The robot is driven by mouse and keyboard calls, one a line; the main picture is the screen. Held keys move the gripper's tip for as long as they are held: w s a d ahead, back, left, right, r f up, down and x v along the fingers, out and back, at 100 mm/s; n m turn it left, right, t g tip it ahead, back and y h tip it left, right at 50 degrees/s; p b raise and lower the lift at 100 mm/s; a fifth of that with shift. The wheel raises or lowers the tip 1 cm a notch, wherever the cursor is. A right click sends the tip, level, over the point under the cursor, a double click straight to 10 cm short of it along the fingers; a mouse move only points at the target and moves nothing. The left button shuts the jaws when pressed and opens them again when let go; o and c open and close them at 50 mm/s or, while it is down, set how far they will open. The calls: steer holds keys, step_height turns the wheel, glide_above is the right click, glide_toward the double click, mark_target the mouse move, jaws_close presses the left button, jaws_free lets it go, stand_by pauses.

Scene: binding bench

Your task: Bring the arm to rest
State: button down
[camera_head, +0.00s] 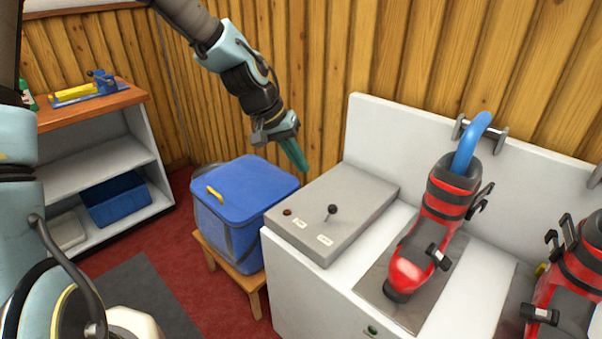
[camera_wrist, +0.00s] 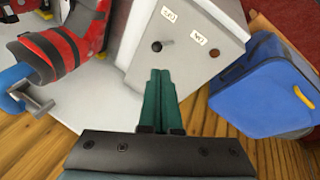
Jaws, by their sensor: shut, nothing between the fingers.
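My gripper (camera_head: 294,155) hangs in the air near the wooden wall, above the gap between the blue box and the grey control box. Its green fingers are together with nothing between them, and they also show in the wrist view (camera_wrist: 158,88). The arm reaches in from the top of the head view and slants down to the right. The fingers appear clear of everything around them.
A grey control box (camera_head: 310,238) with a black-knobbed lever sits on the white bench (camera_head: 285,288). Red boots (camera_head: 425,240) stand on the bench, one with a blue tube (camera_head: 467,150). A blue box (camera_head: 250,185) rests on a wooden stool (camera_head: 246,288). Shelves (camera_head: 100,165) stand left.

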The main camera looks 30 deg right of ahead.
steer(key=w+a+n+t+y, duration=0.1)
steer(key=w+a+n+y, duration=0.15)
steer(key=a, duration=0.85)
steer(key=w+a+n+t+y, duration=0.15)
steer(key=w+a, duration=0.25)
steer(key=a, duration=0.6)
steer(key=s+a+r+n, duration=0.1)
steer(key=s+a+n, duration=0.1)
steer(key=a, duration=0.7)
steer(key=s+a+r+n, duration=0.2)
steer(key=a, duration=0.6)
steer(key=shift+a+n+t+y, duration=0.35)
steer(key=shift+n+y, duration=0.05)
